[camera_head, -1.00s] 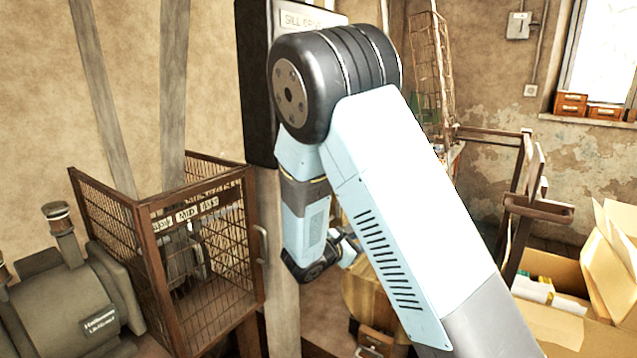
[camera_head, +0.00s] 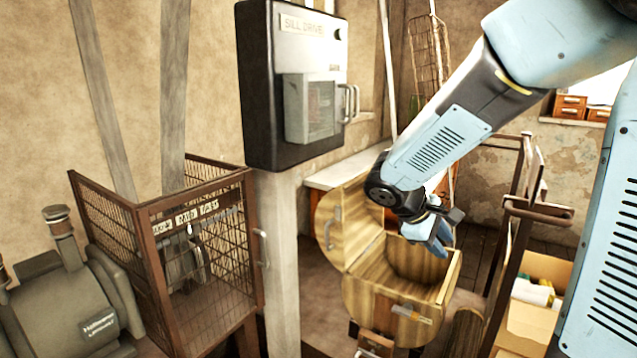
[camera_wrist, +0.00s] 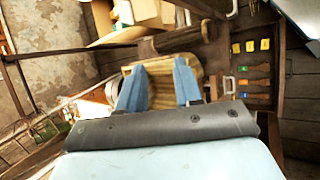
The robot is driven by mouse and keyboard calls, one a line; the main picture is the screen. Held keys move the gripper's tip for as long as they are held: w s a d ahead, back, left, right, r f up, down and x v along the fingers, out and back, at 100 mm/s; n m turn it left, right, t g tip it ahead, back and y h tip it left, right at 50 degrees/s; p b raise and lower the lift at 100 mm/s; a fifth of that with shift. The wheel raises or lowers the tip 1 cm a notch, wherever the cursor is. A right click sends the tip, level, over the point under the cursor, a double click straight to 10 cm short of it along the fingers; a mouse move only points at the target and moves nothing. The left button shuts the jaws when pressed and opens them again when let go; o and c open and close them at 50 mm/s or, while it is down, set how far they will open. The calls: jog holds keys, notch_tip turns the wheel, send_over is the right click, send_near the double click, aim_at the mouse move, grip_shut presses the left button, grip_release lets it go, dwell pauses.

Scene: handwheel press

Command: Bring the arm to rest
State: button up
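My gripper (camera_head: 432,238) hangs in the air at the right of the middle in the head view. It appears above and in front of a wooden chest (camera_head: 400,300) with its lid raised. In the wrist view, the two blue fingers of my gripper (camera_wrist: 158,82) stand apart with nothing held between them. My arm reaches in from the right side of the head view.
A dark box labelled "SILL DRIVE" (camera_head: 290,85) is mounted on a post at the centre. A mesh cage (camera_head: 165,255) and a grey motor (camera_head: 75,300) stand at left. A brown frame (camera_head: 520,205) and a cardboard box (camera_head: 530,320) are at right.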

jog(key=s+a+r+m+t+y, duration=0.1)
jog(key=s+r+m+y, duration=0.3)
jog(key=s, duration=0.4)
jog(key=s+a+r+m+t+y, duration=0.1)
jog(key=s+r+m+t+y, duration=0.1)
jog(key=s+r+m, duration=0.3)
jog(key=s+r+y, duration=0.1)
jog(key=s, duration=0.3)
jog(key=shift+a+y, duration=0.3)
jog(key=shift+y, duration=0.1)
jog(key=shift+o, duration=0.3)
jog(key=shift+s, duration=0.1)
